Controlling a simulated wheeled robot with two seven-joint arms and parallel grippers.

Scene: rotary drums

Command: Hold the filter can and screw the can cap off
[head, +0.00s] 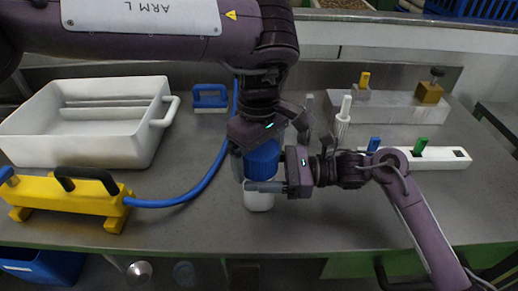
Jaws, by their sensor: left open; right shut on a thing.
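The filter can (259,201) is white and stands upright near the front middle of the grey bench. Its ribbed blue cap (262,161) is on top. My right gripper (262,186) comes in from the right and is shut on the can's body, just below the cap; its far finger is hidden. My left gripper (262,154) reaches down from above and is open over the cap, with one finger at the cap's left side. Its body hides part of the cap's top, and I cannot tell whether the fingers touch it.
A white tray (145,137) stands at left, behind a yellow tool (65,195) with a blue hose (203,187). A blue-handled brush (210,97) lies at the back. A white bottle (343,120) and a white block (445,158) with colored pegs are at right.

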